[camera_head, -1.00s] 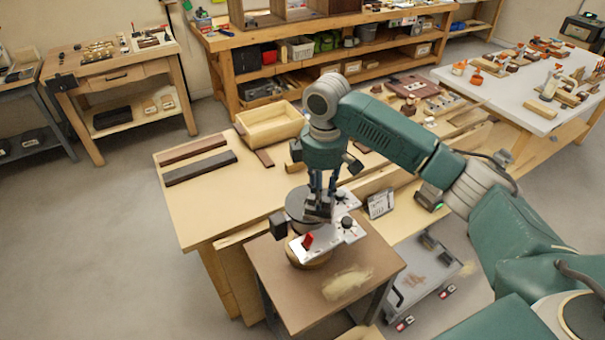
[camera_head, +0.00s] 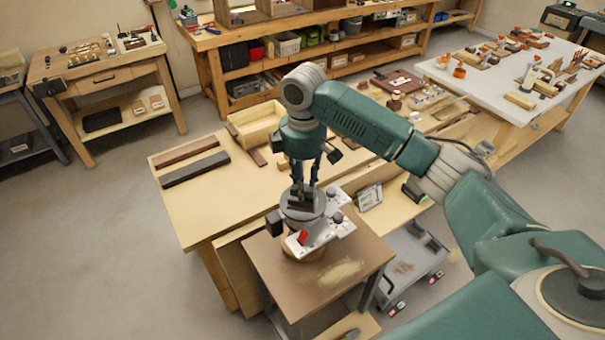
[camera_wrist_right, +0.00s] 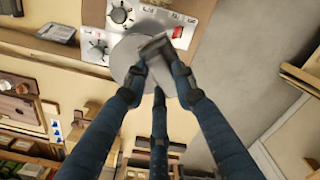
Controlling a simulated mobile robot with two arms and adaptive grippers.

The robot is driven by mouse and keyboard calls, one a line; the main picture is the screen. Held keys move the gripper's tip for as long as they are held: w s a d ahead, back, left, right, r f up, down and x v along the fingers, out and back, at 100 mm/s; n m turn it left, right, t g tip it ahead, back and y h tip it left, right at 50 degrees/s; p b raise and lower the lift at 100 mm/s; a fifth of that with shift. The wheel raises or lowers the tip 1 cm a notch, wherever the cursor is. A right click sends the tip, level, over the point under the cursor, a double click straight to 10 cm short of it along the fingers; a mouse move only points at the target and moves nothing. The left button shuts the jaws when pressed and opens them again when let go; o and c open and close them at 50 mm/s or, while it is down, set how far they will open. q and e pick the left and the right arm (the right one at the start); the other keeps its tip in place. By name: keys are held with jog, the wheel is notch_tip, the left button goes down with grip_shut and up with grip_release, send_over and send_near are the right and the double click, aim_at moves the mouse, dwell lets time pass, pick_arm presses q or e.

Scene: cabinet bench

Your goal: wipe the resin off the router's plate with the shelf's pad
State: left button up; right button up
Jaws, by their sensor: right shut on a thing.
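The router (camera_head: 318,236) stands on a brown-topped stand, with a light control panel, black knobs and a red switch. Its round grey plate (camera_head: 309,216) lies at the back of the panel; it also shows in the right wrist view (camera_wrist_right: 124,64). My right gripper (camera_head: 303,192) points down over the plate, its fingers shut on a dark grey pad (camera_wrist_right: 155,48). The pad overlaps the plate in both views and looks to be at its surface; contact is not certain. The pad and fingers hide part of the plate. I cannot make out resin on the visible part. My left gripper is not in view.
The stand's top (camera_head: 275,262) has a pale dusty patch (camera_head: 341,274) in front of the router. Behind is a wooden bench (camera_head: 200,205) with dark strips and a wooden tray (camera_head: 252,124). A small display (camera_head: 369,196) stands right of the router. A grey cart (camera_head: 413,262) is lower right.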

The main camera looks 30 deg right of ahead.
jog(key=shift+a+r, duration=0.15)
jog(key=shift+r, duration=1.15)
